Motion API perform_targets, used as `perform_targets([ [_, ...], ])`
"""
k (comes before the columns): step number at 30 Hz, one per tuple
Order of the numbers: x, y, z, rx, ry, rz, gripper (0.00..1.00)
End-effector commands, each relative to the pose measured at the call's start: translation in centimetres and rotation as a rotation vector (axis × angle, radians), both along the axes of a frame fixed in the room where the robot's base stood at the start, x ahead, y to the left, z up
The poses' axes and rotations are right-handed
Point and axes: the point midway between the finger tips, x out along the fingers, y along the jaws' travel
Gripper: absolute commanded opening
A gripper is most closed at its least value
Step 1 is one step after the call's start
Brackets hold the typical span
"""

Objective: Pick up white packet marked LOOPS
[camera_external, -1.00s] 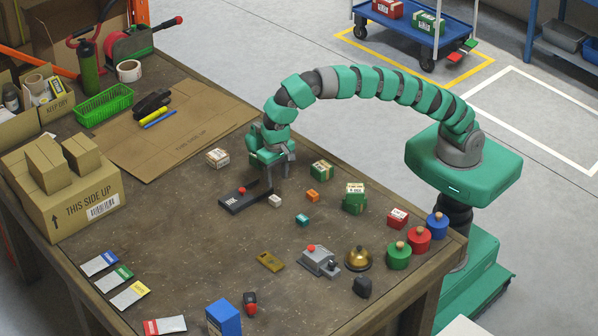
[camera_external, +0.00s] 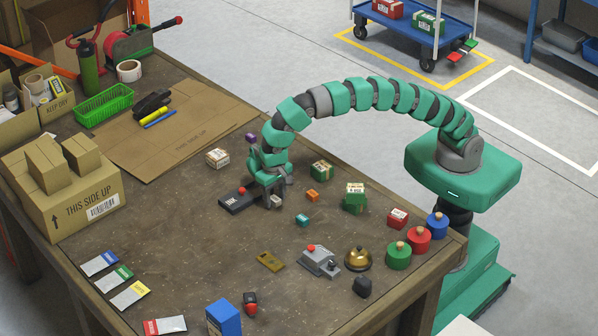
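Several flat white packets lie on the front left of the table: one with a blue band (camera_external: 100,264), one with a green band (camera_external: 114,279), one with a yellow band (camera_external: 130,294) and one with a red band (camera_external: 165,326). Their print is too small to read, so I cannot tell which is marked LOOPS. My gripper (camera_external: 275,198) is low over the table, well to the right of and behind the packets. It is at a small white block (camera_external: 277,201), which is partly hidden by the fingers. I cannot tell whether the fingers touch it.
A dark device with a red button (camera_external: 236,202) lies just left of my gripper. Small orange (camera_external: 312,195) and teal (camera_external: 302,220) blocks lie to its right. A large carton (camera_external: 70,205) stands behind the packets and a blue box (camera_external: 224,318) stands to their right. The table's middle left is clear.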

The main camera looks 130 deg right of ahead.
Motion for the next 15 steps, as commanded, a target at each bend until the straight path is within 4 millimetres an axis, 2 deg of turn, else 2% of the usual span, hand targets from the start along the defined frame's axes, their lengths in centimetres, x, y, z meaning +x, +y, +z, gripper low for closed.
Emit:
perform_targets([
  [1,0.00,0.01,0.01,0.000,0.000,0.000,0.31],
  [4,0.01,0.01,0.01,0.000,0.000,0.000,0.03],
  [5,0.02,0.00,0.02,0.000,0.000,0.000,0.00],
  [15,0.03,0.01,0.15,0.000,-0.001,0.000,0.00],
])
